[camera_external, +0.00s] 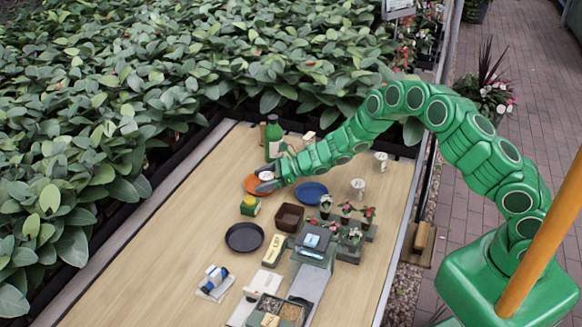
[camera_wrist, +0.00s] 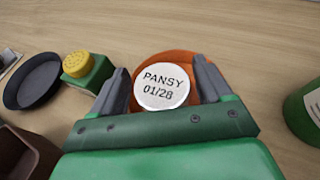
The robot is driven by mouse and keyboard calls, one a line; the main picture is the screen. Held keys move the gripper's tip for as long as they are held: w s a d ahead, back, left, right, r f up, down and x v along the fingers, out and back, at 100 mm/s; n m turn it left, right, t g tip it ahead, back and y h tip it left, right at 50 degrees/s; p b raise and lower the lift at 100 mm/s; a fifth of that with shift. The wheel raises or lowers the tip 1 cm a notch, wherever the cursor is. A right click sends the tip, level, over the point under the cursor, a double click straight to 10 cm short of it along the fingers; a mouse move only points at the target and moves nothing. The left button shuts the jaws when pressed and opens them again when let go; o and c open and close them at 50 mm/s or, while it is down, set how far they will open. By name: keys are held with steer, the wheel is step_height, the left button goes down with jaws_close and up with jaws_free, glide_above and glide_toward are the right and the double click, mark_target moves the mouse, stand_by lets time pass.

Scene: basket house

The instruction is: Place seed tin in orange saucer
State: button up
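The seed tin (camera_wrist: 162,87) is a round tin with a white lid reading "PANSY 01/28". In the wrist view it is between the two fingers of my gripper (camera_wrist: 164,82), over the orange saucer (camera_wrist: 165,57). Slivers of orange show between the tin and both fingers, so the fingers look apart from it. In the external view my gripper (camera_external: 266,181) is low at the orange saucer (camera_external: 252,186), near the table's back left. The tin appears within the saucer's outline. Its underside is hidden, so its contact with the saucer cannot be seen.
A green tin with a yellow lid (camera_external: 249,205), a dark plate (camera_external: 244,237) and a brown box (camera_external: 289,217) stand in front. A blue saucer (camera_external: 311,193) is to the right. A green bottle (camera_external: 273,138) stands behind. The table's left side is clear.

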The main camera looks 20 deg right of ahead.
stand_by(0.3)
steer(key=shift+r, duration=0.25)
steer(key=v, duration=0.7)
steer(key=r+v, duration=0.1)
steer(key=v, duration=0.2)
steer(key=shift+v, duration=0.95)
